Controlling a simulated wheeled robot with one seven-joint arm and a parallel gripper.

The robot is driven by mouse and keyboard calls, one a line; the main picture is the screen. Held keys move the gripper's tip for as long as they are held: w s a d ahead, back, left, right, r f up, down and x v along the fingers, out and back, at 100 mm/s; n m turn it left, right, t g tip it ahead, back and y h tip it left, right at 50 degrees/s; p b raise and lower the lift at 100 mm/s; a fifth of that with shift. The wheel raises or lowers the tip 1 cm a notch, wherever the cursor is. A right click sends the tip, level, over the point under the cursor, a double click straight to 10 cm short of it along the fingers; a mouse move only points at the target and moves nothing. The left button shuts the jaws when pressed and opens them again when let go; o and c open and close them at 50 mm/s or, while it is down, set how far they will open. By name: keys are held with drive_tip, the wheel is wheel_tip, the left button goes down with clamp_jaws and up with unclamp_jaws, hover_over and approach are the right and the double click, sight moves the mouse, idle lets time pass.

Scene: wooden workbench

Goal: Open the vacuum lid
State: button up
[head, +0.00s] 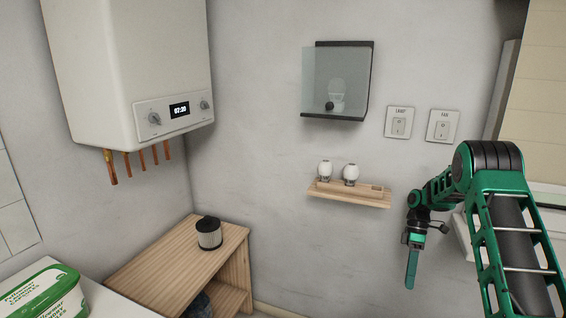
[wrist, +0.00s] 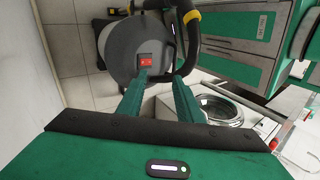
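The vacuum's round dark grey lid (wrist: 133,48) shows at the top of the wrist view. A red latch (wrist: 144,60) sits on it, just beyond my left fingertip in the picture. The vacuum's pale body (wrist: 104,42) shows at the lid's left edge. My gripper (wrist: 162,76) is open and empty, its two green fingers pointing at the lid with a gap between them. It appears apart from the lid; the exact distance is hard to tell. In the head view my gripper (head: 411,270) hangs pointing down at the right; the vacuum is not in that view.
A black-and-yellow hose (wrist: 192,17) runs beside the lid. In the head view, a cylindrical filter (head: 209,234) stands on a wooden bench (head: 160,262), and a small shelf (head: 348,196) is on the wall.

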drive_tip(key=s+r+m+t+h, duration=0.1)
drive_tip(key=s+r+m+t, duration=0.1)
drive_tip(key=s+r+m, duration=0.6)
drive_tip(key=s+r+m+t, duration=0.1)
drive_tip(key=s+r+m, duration=0.1)
drive_tip(key=s+r, duration=0.8)
drive_tip(key=s+r+m+t, duration=0.1)
drive_tip(key=s+m, duration=0.3)
drive_tip(key=s, duration=0.6)
drive_tip(key=s+r+m+t+h, duration=0.1)
drive_tip(key=s+r+m, duration=0.3)
drive_tip(key=s, duration=0.7)
drive_tip(key=shift+a+m+t, duration=0.25)
drive_tip(key=shift+m+t, duration=0.05)
drive_tip(key=shift+t, duration=0.2)
drive_tip(key=shift+s+f, duration=0.2)
drive_tip(key=shift+s, duration=0.05)
clamp_jaws()
drive_tip(key=shift+a, duration=0.15)
